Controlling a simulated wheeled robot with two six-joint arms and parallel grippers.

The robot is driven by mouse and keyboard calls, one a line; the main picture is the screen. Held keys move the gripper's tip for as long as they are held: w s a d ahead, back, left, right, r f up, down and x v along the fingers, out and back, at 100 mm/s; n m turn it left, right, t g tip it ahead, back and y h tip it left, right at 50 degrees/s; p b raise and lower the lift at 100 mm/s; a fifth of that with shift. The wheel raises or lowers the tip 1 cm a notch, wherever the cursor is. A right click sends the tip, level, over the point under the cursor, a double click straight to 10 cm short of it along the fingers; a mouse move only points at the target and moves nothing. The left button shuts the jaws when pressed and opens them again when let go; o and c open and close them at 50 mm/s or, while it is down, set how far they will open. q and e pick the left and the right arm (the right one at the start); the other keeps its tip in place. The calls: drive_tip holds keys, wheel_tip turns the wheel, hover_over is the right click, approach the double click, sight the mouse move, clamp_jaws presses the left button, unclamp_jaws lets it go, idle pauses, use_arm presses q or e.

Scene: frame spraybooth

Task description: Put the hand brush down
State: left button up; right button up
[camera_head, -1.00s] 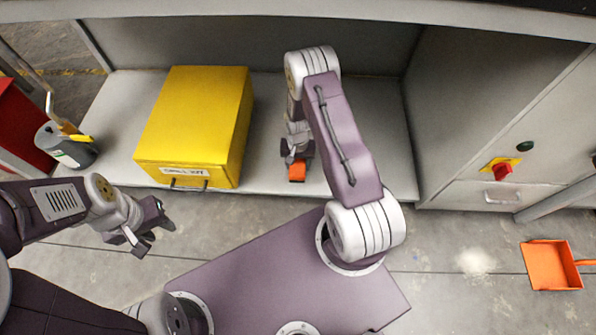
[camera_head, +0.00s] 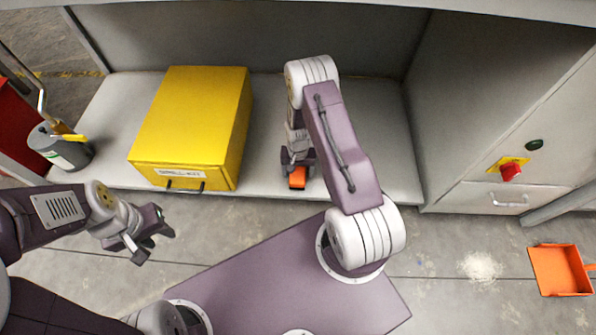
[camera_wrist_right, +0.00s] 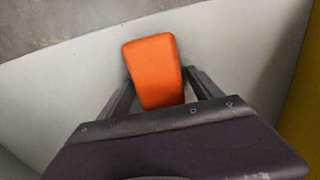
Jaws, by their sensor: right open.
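The orange hand brush (camera_head: 298,178) is on the grey shelf surface (camera_head: 362,180), near its front edge, to the right of the yellow box. My right gripper (camera_head: 297,165) is over it. In the right wrist view the orange part of the brush (camera_wrist_right: 153,68) shows between the two fingers of my right gripper (camera_wrist_right: 160,85), which stand open with a gap beside it. The rest of the brush is hidden below the gripper. My left gripper (camera_head: 150,240) is open and empty, over the floor in front of the shelf.
A yellow box (camera_head: 190,120) with a front handle stands on the shelf, left of my right arm. A grey can (camera_head: 62,148) is at the far left. An orange dustpan (camera_head: 560,270) and a pale pile (camera_head: 482,267) lie on the floor at right. A red knob (camera_head: 511,171) is on the cabinet.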

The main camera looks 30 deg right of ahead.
sight(298, 169)
wheel_tip(298, 169, up, 12)
drive_tip(key=p, duration=0.8)
drive_tip(key=shift+r, duration=0.15)
